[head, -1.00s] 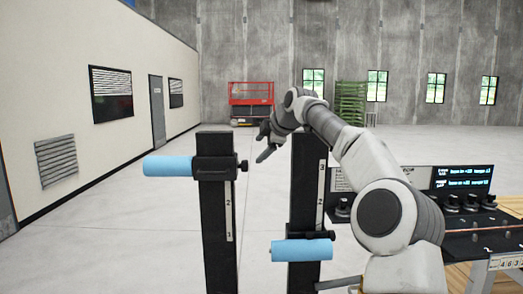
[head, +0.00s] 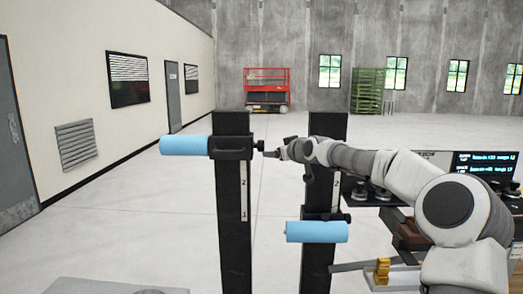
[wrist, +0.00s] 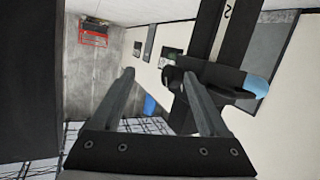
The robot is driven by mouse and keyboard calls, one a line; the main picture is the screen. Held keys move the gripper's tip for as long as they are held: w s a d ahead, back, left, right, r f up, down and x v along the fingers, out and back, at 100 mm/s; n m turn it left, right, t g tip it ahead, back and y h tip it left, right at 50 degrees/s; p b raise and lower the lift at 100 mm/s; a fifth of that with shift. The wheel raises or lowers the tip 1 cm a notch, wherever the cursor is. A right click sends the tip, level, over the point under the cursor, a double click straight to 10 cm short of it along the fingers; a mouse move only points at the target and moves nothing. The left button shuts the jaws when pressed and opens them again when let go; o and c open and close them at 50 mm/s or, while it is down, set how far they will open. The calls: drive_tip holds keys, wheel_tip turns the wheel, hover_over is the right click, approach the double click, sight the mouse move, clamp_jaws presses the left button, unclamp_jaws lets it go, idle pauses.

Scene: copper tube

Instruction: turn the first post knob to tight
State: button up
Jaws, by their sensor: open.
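Two dark posts stand before me. The left post (head: 232,230) carries a black clamp (head: 231,147) with a blue cylinder (head: 184,145) out to its left and a small dark knob (head: 260,144) on its right. The right post (head: 316,270) has a lower clamp, a blue cylinder (head: 317,232) and a knob (head: 346,217). My gripper (head: 270,153) reaches left to the left post's knob. In the wrist view my gripper (wrist: 158,76) is open. The knob (wrist: 172,75) shows close to the right fingertip, beside the clamp (wrist: 215,78); contact cannot be told.
My arm passes in front of the right post's upper part. A bench with dark knobs and a display (head: 483,163) stands at the right. A red lift (head: 266,88) and green stack (head: 367,90) are far back.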

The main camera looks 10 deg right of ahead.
sight(263, 149)
drive_tip(key=s+f+m+t+b, duration=0.1)
drive_tip(key=s+f+m+t, duration=0.3)
drive_tip(key=m, duration=0.5)
drive_tip(key=s+f+m+t+b, duration=0.1)
drive_tip(key=s+m+t+b, duration=0.1)
drive_tip(key=s+m, duration=0.5)
drive_tip(key=w+a+r+p, duration=0.1)
drive_tip(key=w, duration=0.5)
drive_tip(key=w+a+r+m+p, duration=0.1)
drive_tip(key=w+a+r+p, duration=0.1)
drive_tip(key=w, duration=0.4)
drive_tip(key=w+a+r+m+p, duration=0.1)
drive_tip(key=w+r, duration=0.1)
drive_tip(key=w, duration=0.3)
drive_tip(key=shift+w+a+y+p, duration=0.15)
drive_tip(key=shift+w+y+p, duration=0.15)
drive_tip(key=shift+w+y, duration=0.1)
clamp_jaws()
